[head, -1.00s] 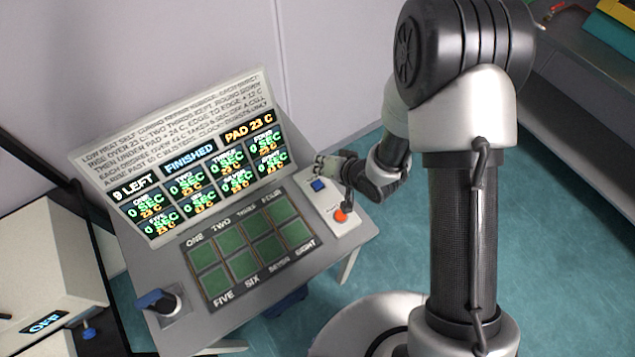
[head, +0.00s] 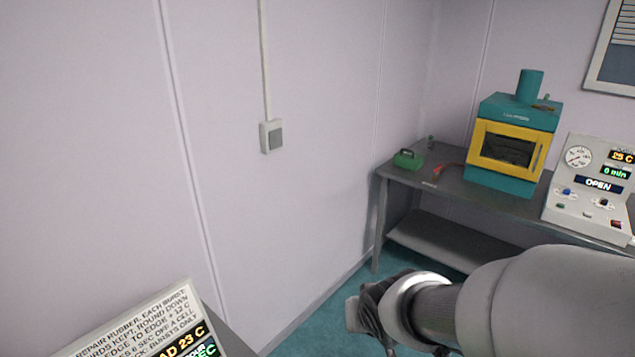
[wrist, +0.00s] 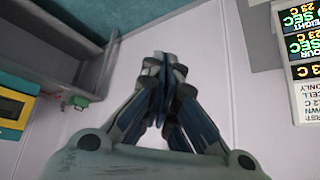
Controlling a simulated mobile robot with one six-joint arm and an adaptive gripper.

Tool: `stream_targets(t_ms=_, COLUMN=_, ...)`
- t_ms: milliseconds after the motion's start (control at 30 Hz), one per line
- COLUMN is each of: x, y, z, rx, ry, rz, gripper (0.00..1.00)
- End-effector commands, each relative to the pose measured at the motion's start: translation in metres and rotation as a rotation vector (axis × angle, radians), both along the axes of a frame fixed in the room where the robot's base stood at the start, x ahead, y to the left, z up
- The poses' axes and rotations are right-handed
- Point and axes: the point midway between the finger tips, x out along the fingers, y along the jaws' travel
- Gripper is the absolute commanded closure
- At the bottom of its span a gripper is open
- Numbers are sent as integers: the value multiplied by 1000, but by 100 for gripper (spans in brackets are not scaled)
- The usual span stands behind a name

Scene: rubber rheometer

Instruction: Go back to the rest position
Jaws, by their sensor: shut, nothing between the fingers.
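My gripper (wrist: 162,65) is shut, with nothing between its fingers, in the wrist view. In the head view the end of my arm shows at the bottom right, and my gripper (head: 362,318) is partly seen there, dark and foreshortened, in front of the wall and floor. It is raised in the air and touches nothing that I can see. The console with the lit display panel (head: 165,330) is at the bottom left of the head view, mostly cut off. The same panel (wrist: 305,60) stands at the right edge of the wrist view.
A grey bench (head: 450,195) stands at the right, carrying a teal and yellow oven (head: 510,148), a green case (head: 407,159) and a gauge panel (head: 590,185) reading OPEN. A wall switch (head: 272,136) is on the pale wall. Teal floor shows between console and bench.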

Motion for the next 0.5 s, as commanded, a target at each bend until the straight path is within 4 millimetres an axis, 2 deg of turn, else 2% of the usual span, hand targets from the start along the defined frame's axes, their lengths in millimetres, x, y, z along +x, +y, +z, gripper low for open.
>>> stream_targets(t_ms=33, x=-15, y=-15, z=19, rx=-16, ry=0, rz=-27, gripper=100)
stream_targets(t_ms=200, x=-83, y=-49, z=57, rx=-49, ry=67, rz=-81, gripper=100)
stream_targets(t_ms=400, x=-161, y=-61, z=77, rx=-41, ry=145, rz=-86, gripper=100)
stream_targets(t_ms=500, x=-186, y=-60, z=80, rx=-31, ry=172, rz=-78, gripper=100)
